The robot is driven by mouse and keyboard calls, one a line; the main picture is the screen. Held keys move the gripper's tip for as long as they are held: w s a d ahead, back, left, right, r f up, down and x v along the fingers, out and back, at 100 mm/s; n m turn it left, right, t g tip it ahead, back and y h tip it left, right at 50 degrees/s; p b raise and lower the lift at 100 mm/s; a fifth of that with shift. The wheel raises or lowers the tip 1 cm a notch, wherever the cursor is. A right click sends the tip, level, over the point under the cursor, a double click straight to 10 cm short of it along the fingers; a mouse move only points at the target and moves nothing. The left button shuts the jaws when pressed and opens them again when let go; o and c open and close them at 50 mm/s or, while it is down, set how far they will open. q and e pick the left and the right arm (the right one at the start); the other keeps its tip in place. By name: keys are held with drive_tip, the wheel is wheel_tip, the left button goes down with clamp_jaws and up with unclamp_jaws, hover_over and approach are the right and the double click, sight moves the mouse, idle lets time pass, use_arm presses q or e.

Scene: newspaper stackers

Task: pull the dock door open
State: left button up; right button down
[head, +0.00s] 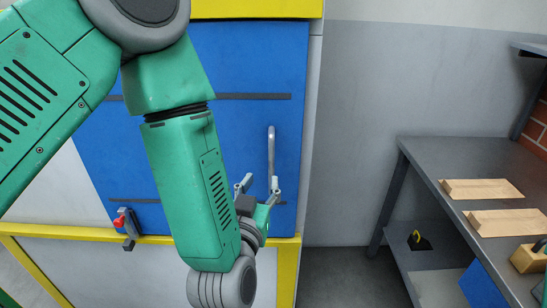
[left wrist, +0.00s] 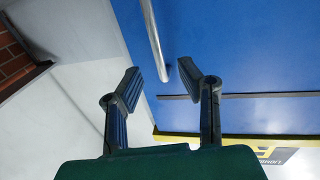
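The blue dock door (head: 232,60) appears shut in its yellow frame, and it also fills much of the left wrist view (left wrist: 240,50). A grey vertical bar handle (head: 271,150) stands near its right edge. My left gripper (head: 260,184) is open and empty at the handle's lower end. In the left wrist view the handle (left wrist: 152,38) runs down toward the gap between the spread fingertips (left wrist: 163,78). Whether a finger touches it, I cannot tell. My left forearm hides the door's middle. My right gripper does not show.
A red-handled latch (head: 122,222) sits at the door's lower left, by the yellow rail (head: 285,270). Bare floor (head: 340,270) lies between door and bench.

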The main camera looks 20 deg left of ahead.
sight(271, 162)
use_arm(q)
drive_tip(key=w, duration=0.7)
drive_tip(key=shift+w+d+r, duration=0.1)
drive_tip(key=shift+w+d, duration=0.05)
drive_tip(key=shift+w, duration=0.45)
drive_tip(key=shift+w+a, duration=0.15)
drive_tip(key=shift+a, duration=0.3)
drive_tip(key=c, duration=0.6)
drive_tip(key=shift+d, duration=0.25)
clamp_jaws()
